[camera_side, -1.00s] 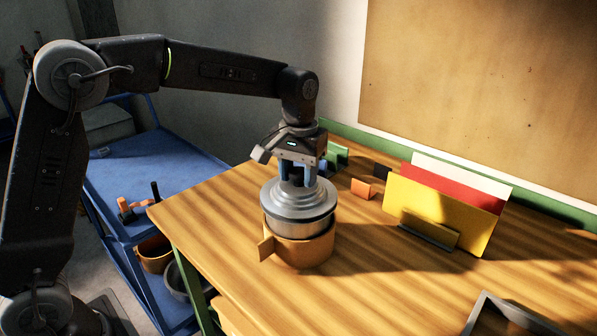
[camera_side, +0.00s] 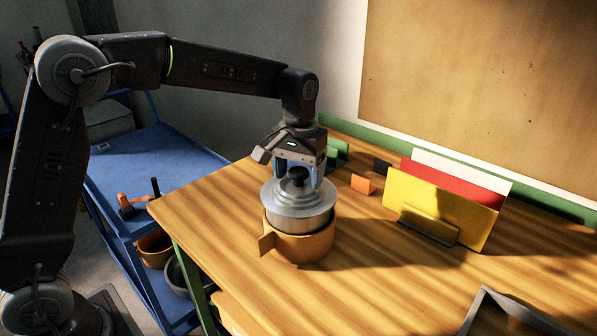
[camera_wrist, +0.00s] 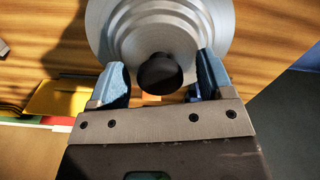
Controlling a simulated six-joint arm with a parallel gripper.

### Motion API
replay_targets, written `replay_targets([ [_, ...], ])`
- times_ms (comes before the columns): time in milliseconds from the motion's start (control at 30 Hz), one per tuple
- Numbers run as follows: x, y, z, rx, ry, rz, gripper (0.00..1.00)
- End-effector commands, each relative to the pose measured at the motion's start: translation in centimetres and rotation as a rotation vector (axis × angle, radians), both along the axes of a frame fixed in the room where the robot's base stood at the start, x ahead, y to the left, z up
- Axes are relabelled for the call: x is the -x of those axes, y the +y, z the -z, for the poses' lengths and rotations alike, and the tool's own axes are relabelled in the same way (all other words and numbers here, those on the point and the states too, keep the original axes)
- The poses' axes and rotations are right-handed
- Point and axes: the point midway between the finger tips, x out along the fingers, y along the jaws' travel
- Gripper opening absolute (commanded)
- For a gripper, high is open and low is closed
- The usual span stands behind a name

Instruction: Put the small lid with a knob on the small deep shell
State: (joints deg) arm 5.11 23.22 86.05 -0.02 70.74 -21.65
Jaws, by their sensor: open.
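The small lid (camera_side: 290,205) is stepped grey metal with a round black knob (camera_side: 298,175). It lies about level on top of the small deep shell (camera_side: 302,224), a metal pot body whose lower part is hidden in a tan ring-shaped holder (camera_side: 303,247). I see no clear gap between lid and shell. My gripper (camera_side: 299,180) is directly above, its blue-grey fingers open on either side of the knob. In the wrist view the lid (camera_wrist: 125,25) and knob (camera_wrist: 160,73) show, with the knob between the parted fingertips and clear of both.
A yellow panel (camera_side: 430,205), with red and white ones behind, stands in a rack to the right. A grey frame (camera_side: 500,312) is at the lower right. A blue cart (camera_side: 150,170) stands left of the wooden table (camera_side: 390,285).

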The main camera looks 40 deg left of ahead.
Motion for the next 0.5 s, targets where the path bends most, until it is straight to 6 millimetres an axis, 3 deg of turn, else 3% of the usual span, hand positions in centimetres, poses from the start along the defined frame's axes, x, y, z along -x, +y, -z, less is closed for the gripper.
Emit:
replay_targets([
  [267,0.0,0.0,-0.4,0.0,-0.001,0.0,0.73],
  [500,-0.1,0.0,-4.4,0.0,-0.006,0.0,0.73],
])
